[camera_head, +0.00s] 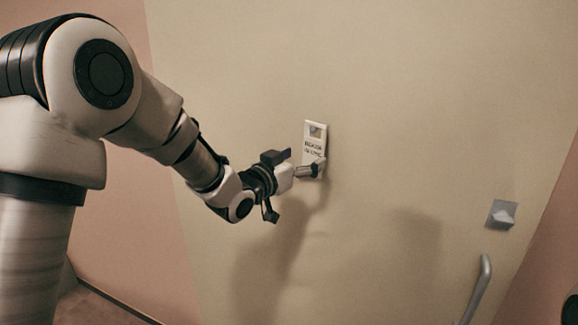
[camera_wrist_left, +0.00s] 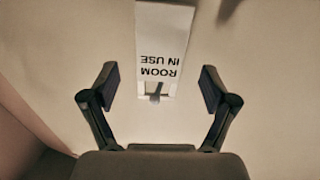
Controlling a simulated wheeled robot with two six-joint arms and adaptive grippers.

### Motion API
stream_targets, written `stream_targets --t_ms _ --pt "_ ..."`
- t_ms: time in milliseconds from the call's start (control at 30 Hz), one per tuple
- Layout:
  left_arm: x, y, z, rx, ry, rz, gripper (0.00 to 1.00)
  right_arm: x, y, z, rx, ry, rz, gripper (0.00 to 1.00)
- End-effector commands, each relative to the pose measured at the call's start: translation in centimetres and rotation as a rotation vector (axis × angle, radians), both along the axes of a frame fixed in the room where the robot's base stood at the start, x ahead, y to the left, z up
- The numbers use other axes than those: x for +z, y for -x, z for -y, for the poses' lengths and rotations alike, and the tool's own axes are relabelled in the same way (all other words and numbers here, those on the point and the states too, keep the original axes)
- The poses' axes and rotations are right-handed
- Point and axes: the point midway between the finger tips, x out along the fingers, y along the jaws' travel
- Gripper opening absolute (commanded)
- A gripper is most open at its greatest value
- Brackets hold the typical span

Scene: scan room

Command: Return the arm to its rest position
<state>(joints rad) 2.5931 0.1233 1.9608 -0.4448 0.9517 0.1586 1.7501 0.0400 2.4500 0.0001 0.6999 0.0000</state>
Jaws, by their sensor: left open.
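A white door-hanger sign (camera_head: 314,151) hangs flat against the beige door panel in the head view. In the left wrist view the sign (camera_wrist_left: 165,30) appears upside down and reads "ROOM IN USE". It hangs from a small hook seen at its opening. My left arm reaches in from the left, bent at the elbow. My left gripper (camera_head: 299,163) is close to the sign in the head view. In the left wrist view my left gripper (camera_wrist_left: 159,87) has its fingers spread, with nothing between them. The sign lies beyond the fingertips, apart from them. My right gripper is not in view.
The beige door panel (camera_head: 400,130) fills the middle. A grey wall plate (camera_head: 501,214) and a curved pale handle (camera_head: 478,290) are on the right. Pink wall (camera_head: 125,235) shows on the left, with a strip of floor below. The space before the door looks clear.

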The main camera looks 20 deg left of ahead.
Motion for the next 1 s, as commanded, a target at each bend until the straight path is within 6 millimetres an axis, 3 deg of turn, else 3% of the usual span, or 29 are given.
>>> stream_targets --t_ms 100,233,467,567,667,767,800,867,1000 --pt "0.1 3.0 -1.0 0.002 0.005 -0.001 0.86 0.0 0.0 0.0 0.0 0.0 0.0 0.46" --pt "0.0 5.4 -1.7 0.001 0.003 -0.001 0.86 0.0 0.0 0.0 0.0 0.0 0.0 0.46" --pt "-0.1 6.5 -2.0 -0.001 0.0 0.0 0.86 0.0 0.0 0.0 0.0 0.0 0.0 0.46" --pt "-1.9 6.4 -2.0 -0.001 -0.001 -0.026 0.86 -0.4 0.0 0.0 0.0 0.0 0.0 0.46" --pt "-7.4 6.1 -1.7 -0.005 -0.01 -0.104 0.86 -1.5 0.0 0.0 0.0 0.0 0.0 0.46" --pt "-15.8 6.7 -1.0 -0.017 -0.026 -0.232 0.86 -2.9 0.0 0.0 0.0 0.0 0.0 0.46" --pt "-19.6 7.3 -0.7 -0.019 -0.032 -0.292 0.86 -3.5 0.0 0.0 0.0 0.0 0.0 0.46" --pt "-24.9 8.6 -0.4 -0.017 -0.037 -0.387 0.86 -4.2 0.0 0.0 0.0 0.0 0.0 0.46" --pt "-36.8 13.5 -0.1 0.0 -0.055 -0.624 0.86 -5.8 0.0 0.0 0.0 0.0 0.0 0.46"
